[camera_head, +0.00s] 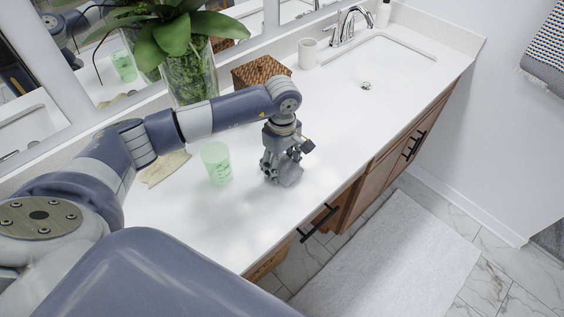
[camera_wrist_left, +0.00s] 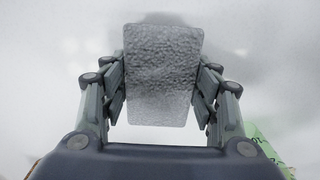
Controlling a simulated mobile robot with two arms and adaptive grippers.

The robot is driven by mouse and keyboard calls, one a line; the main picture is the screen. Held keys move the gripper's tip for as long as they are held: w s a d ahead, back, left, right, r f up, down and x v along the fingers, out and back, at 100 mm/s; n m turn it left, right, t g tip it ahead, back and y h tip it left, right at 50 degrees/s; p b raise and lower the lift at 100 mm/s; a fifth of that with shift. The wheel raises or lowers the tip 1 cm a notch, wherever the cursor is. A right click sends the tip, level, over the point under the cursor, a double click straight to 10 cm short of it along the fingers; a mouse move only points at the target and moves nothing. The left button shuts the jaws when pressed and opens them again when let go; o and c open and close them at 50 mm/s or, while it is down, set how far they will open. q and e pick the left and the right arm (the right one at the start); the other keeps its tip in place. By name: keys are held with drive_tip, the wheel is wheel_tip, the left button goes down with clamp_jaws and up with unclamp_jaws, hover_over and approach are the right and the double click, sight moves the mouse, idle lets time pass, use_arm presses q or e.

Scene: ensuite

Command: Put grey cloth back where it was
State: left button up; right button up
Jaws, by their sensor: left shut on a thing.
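The grey cloth (camera_head: 289,174) is a small fuzzy grey piece at the fingertips of my left gripper (camera_head: 281,172), over the white counter near its front edge. In the left wrist view the cloth (camera_wrist_left: 160,75) lies between the two fingers of the left gripper (camera_wrist_left: 161,90), which are shut on it. I cannot tell if the cloth touches the counter. My right gripper is not in view.
A green translucent cup (camera_head: 216,163) stands just left of the gripper. A beige cloth (camera_head: 165,168) lies farther left. A plant in a glass vase (camera_head: 192,80), a woven box (camera_head: 261,70) and a white cup (camera_head: 307,53) stand along the back. The counter (camera_head: 340,115) toward the sink is clear.

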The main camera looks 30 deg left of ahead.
sight(282, 165)
use_arm(q)
drive_tip(key=shift+f, duration=0.2)
drive_tip(key=o, duration=1)
drive_tip(key=shift+r, duration=0.1)
drive_tip(key=shift+r, duration=0.25)
wheel_tip(282, 165, up, 12)
drive_tip(key=b, duration=0.3)
drive_tip(key=shift+b, duration=0.35)
